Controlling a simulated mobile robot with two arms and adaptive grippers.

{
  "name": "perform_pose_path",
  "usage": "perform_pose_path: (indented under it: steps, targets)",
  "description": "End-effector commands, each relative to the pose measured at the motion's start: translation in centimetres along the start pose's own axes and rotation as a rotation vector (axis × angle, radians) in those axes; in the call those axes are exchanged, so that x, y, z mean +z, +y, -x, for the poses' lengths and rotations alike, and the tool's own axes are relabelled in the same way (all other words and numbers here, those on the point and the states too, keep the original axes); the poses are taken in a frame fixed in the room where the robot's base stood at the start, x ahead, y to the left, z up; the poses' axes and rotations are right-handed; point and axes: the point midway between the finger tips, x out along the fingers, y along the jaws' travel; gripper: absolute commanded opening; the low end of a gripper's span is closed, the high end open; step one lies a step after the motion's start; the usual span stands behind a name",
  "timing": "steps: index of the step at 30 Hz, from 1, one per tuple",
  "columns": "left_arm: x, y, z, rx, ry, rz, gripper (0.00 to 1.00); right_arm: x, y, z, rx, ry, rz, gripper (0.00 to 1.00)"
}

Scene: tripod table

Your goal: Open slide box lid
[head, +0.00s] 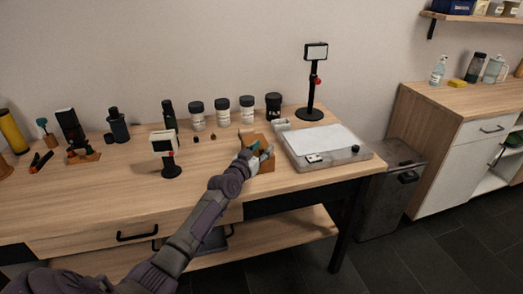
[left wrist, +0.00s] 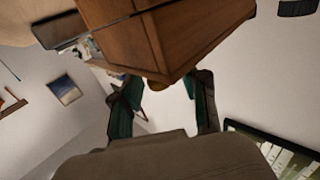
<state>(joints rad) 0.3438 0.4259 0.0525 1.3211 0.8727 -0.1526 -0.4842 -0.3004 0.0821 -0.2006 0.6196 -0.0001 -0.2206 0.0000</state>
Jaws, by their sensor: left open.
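A small brown wooden slide box (head: 262,163) stands on the wooden table near its front edge, left of the shallow tray. My left gripper (head: 259,155) is at the box, partly covering it in the head view. In the left wrist view the box (left wrist: 185,40) fills the upper middle, close to the fingers. The two green-sided fingers of my left gripper (left wrist: 167,84) are spread apart, with no object clearly held between them. I cannot tell whether a finger touches the box. The lid's position is not clear. My right gripper is in neither view.
A shallow tray (head: 345,158) with a white sheet lies right of the box. Several dark-lidded jars (head: 222,111) stand behind it. A small black stand (head: 171,165) is to the left, and a taller stand (head: 313,85) is at the back.

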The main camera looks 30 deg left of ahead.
Motion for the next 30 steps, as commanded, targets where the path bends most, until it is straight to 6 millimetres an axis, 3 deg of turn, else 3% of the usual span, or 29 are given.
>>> perform_pose_path:
  steps: [6, 14, 25, 30]
  targets:
    - [-0.1, 0.0, 0.0, 0.0, 0.001, 0.0, 0.44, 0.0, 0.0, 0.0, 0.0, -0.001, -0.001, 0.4]
    - [0.0, 0.0, 0.0, 0.0, 0.0, 0.0, 0.01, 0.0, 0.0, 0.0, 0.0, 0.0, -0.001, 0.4]
    - [-0.1, 0.0, 0.0, 0.0, -0.002, 0.002, 0.0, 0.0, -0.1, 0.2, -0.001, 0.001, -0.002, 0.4]
    - [-1.0, -0.2, -0.2, -0.001, -0.022, 0.024, 0.0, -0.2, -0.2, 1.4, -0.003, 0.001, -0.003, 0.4]
